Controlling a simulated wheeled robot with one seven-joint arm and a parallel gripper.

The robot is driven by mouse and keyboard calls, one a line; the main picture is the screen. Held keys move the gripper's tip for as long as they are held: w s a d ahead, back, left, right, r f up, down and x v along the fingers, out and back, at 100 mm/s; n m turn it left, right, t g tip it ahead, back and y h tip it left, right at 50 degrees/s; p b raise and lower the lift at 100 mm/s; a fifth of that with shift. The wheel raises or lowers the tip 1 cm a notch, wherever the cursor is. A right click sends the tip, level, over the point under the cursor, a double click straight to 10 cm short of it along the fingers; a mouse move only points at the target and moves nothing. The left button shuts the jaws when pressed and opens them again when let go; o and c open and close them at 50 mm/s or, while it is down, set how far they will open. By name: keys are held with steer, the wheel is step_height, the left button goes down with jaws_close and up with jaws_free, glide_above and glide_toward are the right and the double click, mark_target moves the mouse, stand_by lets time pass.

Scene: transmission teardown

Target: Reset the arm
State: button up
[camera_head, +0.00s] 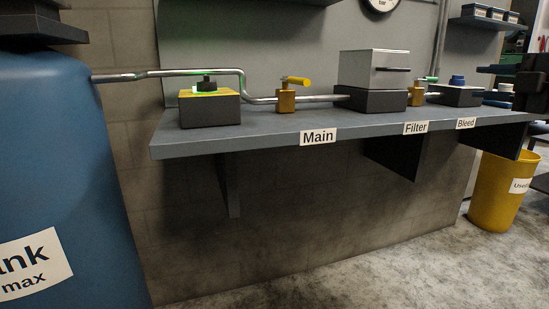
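Dark parts at the right edge of the head view look like my gripper (517,78) and part of my arm. They are cut off by the picture's edge. A dark finger-like bar points left, above the right end of the shelf. I cannot tell whether the gripper is open or shut, and I see nothing clearly held in it.
A grey shelf (270,138) carries a yellow-topped block (210,108), a yellow-handled valve (286,98), a grey box (373,69) and a blue-knobbed unit (457,94). A blue tank (60,160) stands left, a yellow bin (500,195) right. Floor in front is clear.

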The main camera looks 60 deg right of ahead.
steer(key=w+a+f+m+t, duration=0.1)
steer(key=w+a+f+m, duration=0.35)
steer(key=w+f, duration=0.5)
steer(key=w+a+f+m+t, duration=0.1)
steer(key=w+a+f+m, duration=0.35)
steer(key=w+f, duration=0.45)
steer(key=w+a+f+m+g+y, duration=0.1)
steer(key=a+f+m+y, duration=0.15)
steer(key=a+f, duration=0.7)
steer(key=w+a+f+m+y, duration=0.1)
steer(key=a+f+m, duration=0.35)
steer(key=a, duration=0.75)
steer(key=s+a+f+n+y, duration=0.2)
steer(key=s+a+n+y, duration=0.1)
steer(key=s+a, duration=0.55)
steer(key=s+a+f+n+y, duration=0.2)
steer(key=s+a+n+y, duration=0.15)
steer(key=s+a, duration=0.5)
step_height(320, 180, up, 29)
steer(key=p, duration=2.9)
steer(key=shift+s+d+m, duration=0.3)
steer(key=shift+s+m, duration=0.05)
